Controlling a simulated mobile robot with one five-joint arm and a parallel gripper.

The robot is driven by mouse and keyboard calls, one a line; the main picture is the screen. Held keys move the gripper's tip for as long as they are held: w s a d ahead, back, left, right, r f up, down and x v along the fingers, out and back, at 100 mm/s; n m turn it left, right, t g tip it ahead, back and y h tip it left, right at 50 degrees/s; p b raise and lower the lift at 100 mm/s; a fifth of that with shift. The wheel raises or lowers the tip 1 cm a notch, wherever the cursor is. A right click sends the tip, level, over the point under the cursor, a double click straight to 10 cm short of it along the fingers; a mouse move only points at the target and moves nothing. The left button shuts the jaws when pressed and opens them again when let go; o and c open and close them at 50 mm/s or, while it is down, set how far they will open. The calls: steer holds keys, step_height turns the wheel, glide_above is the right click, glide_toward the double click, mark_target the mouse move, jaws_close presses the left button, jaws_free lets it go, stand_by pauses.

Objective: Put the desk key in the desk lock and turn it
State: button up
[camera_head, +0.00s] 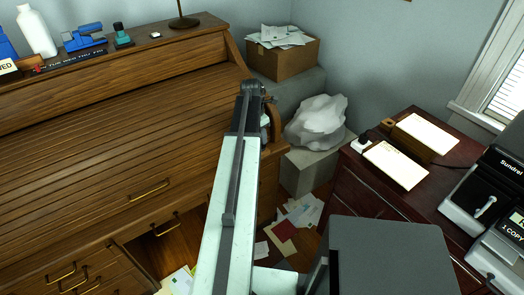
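A brown wooden roll-top desk (110,140) fills the left side, its slatted cover down. A brass handle (148,192) sits low on the cover. I cannot make out the desk key or the desk lock. My pale arm reaches up the middle of the view toward the desk's right end. Its dark end, with my gripper (264,119), is beside that end and mostly hidden behind the arm. I cannot see its fingers clearly or whether they hold anything.
A dark red cabinet (350,185) at right bears paper stacks (396,165) and office machines (505,180). A cardboard box (283,62) of papers and a white bag (316,122) stand behind. Loose papers (300,212) lie on the floor. Bottles and stamps line the desk top.

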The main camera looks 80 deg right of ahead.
mark_target(262, 148)
steer(key=shift+f, duration=0.1)
steer(key=f+b, duration=0.3)
steer(key=s+f+b, duration=0.1)
steer(key=f+b, duration=0.1)
steer(key=shift+d+f, duration=0.2)
steer(key=shift+d, duration=0.1)
steer(key=shift+r, duration=0.25)
jaws_close()
